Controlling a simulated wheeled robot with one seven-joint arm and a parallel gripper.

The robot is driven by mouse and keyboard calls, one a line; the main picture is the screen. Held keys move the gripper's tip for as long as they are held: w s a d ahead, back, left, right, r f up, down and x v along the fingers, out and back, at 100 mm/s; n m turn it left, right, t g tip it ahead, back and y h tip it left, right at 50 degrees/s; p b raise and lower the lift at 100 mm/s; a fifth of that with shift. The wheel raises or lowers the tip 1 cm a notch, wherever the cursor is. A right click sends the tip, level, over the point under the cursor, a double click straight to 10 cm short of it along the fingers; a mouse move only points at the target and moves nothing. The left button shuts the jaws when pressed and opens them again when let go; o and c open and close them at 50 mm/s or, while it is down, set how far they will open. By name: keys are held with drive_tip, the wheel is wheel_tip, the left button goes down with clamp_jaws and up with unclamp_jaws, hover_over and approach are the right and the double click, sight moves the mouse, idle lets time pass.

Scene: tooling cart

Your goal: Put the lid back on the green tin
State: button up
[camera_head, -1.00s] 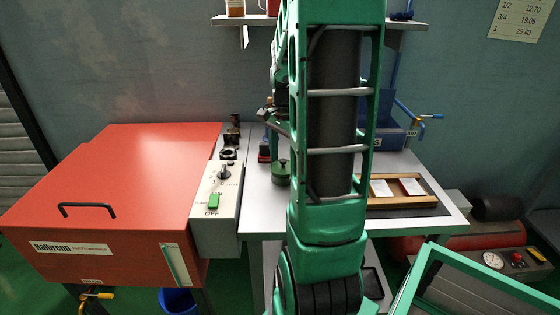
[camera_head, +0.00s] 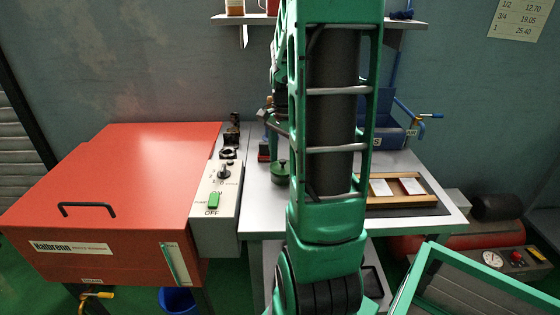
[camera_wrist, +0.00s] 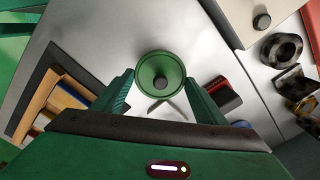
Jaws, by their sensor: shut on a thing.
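The green lid (camera_wrist: 161,72), round with a dark knob at its middle, sits between my fingertips in the wrist view. My gripper (camera_wrist: 161,77) is shut on it by opposite sides of the rim. In the head view, the lid (camera_head: 281,163) shows at the top of the green tin (camera_head: 280,179) on the grey bench. I cannot tell whether the lid is seated or a little above the tin. The tin is hidden under the lid in the wrist view. My own arm hides much of the bench just right of the tin.
A red machine with a control box (camera_head: 216,205) stands left of the tin. A small red and black block (camera_wrist: 222,95) and dark metal parts (camera_wrist: 282,48) are near. A wooden tray (camera_head: 403,190) lies on the right, with a blue bin (camera_head: 390,137) behind it.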

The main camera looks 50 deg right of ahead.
drive_tip(key=o, duration=1.4)
drive_tip(key=shift+o, duration=0.2)
drive_tip(key=shift+r, duration=3.5)
clamp_jaws()
drive_tip(key=shift+f, duration=2.35)
